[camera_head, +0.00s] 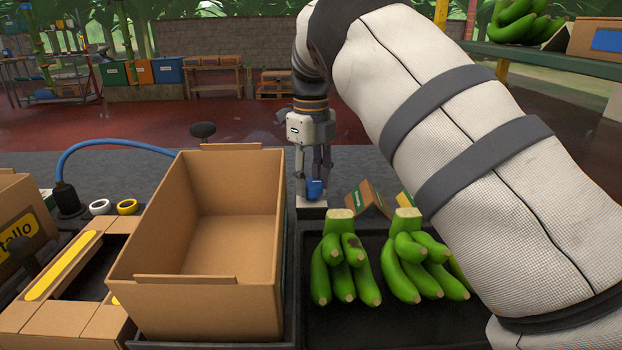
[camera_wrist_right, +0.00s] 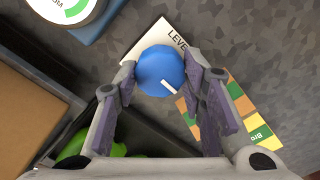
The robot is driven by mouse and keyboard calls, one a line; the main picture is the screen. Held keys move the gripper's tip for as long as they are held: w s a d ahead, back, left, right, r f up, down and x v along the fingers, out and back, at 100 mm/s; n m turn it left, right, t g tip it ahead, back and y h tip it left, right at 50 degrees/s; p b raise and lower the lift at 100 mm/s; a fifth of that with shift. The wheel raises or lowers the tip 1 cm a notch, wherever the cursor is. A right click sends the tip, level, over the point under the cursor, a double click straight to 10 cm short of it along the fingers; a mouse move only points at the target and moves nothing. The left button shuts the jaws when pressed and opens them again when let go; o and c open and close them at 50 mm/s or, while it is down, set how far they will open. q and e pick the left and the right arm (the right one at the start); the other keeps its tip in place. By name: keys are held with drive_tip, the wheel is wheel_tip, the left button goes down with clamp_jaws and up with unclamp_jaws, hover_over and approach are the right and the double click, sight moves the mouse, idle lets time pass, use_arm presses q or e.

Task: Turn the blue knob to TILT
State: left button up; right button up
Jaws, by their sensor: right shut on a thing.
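The blue knob (camera_wrist_right: 161,71) sits on a pale plate (camera_wrist_right: 148,42) on which the letters "LEVE" show in the right wrist view. A white mark on the knob points to the lower right there. My right gripper (camera_wrist_right: 163,75) has its fingers on both sides of the knob and is shut on it. In the head view the right gripper (camera_head: 314,185) points down at the knob (camera_head: 315,188), behind the black tray. The word TILT is not visible; part of the plate is hidden by the knob and fingers. My left gripper is not in view.
An open, empty cardboard box (camera_head: 212,305) stands left of the knob. Green banana bunches (camera_head: 345,270) lie on a black tray (camera_head: 345,325) in front of it. Small cardboard pieces (camera_head: 368,200) lie just right of the knob. A blue cable (camera_head: 110,146) runs behind the box.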

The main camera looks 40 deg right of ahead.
sight(312, 182)
idle(0.4)
drive_tip(key=o, duration=1.2)
wheel_tip(312, 182, up, 12)
drive_tip(key=shift+f, duration=0.1)
